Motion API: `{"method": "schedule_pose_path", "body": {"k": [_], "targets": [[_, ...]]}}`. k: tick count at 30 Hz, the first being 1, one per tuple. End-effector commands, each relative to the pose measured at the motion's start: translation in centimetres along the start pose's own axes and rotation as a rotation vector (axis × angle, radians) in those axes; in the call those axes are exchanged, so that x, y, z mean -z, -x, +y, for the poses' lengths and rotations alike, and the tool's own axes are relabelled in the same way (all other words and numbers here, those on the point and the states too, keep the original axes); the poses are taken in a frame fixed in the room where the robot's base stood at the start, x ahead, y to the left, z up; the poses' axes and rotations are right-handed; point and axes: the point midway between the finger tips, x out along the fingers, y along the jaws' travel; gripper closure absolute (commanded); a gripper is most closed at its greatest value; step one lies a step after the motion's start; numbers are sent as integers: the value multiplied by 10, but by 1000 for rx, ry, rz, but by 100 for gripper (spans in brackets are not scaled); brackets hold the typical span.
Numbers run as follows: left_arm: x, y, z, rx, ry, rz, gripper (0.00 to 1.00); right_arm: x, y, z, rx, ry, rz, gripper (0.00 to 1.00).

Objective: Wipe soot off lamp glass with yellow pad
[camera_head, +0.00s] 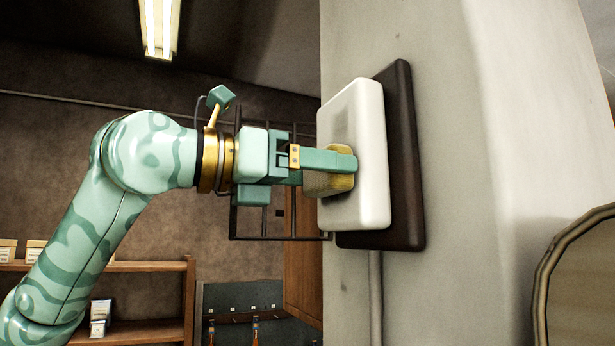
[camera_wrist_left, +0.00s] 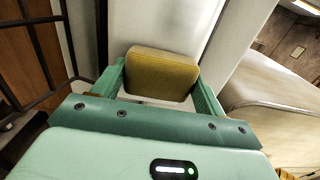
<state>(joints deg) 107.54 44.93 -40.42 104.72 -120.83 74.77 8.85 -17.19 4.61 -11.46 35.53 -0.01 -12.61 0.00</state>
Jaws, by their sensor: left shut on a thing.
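The lamp glass (camera_head: 370,190) is a pale rounded panel on a dark backing plate (camera_head: 405,150), fixed to a grey pillar. A faint grey soot smudge (camera_head: 343,122) shows on its upper left part. My left gripper (camera_head: 345,168) is shut on the yellow pad (camera_head: 341,183), which is at the face of the glass, below the smudge. Firm contact cannot be told. In the left wrist view the pad (camera_wrist_left: 162,73) sits between the two green fingers, in front of the pale panel (camera_wrist_left: 158,25). My right gripper is not in view.
A dark metal rack (camera_head: 247,222) stands behind my left wrist, and it also shows at the left of the wrist view. The grey pillar (camera_head: 450,200) fills the right. A round-framed object (camera_head: 580,285) is at lower right. Shelves (camera_head: 150,267) stand at lower left.

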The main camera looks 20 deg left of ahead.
Motion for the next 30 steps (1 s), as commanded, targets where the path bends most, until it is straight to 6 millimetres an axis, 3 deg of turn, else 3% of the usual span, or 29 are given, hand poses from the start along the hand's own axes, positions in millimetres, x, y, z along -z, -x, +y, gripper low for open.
{"method": "schedule_pose_path", "body": {"k": [6,11,23,30], "targets": [[1,-2,-22,2,-2,-1,46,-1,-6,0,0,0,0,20],[0,-2,-27,1,0,-1,46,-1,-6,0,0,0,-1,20],[-25,-5,-26,1,0,0,46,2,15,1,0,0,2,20],[-24,-4,-4,-1,3,0,46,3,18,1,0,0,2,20]]}}
